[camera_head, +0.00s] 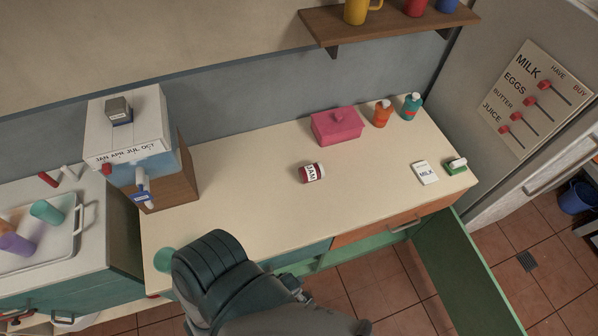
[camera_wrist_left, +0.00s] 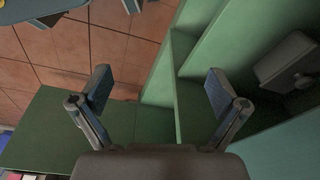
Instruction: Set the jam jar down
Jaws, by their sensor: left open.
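The jam jar (camera_head: 312,172), red with a white JAM label, is on the pale counter (camera_head: 250,200) near its middle. It appears to lie on its side, with its label text turned sideways. Nothing holds it. My left gripper (camera_wrist_left: 160,92) is open and empty in the left wrist view, with its two fingers wide apart over green cabinet parts and the tiled floor. The jar is not in that view. In the head view one of my dark arm links covers the counter's front edge, and no fingers show clearly. My right gripper is not seen.
A pink lidded box (camera_head: 337,126), an orange bottle (camera_head: 382,113) and a teal bottle (camera_head: 411,106) stand behind the jar. A MILK card (camera_head: 425,172) and green item (camera_head: 455,165) are at right. A dispenser (camera_head: 130,135) stands left. Counter around the jar is clear. An open green door (camera_head: 465,270) juts out.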

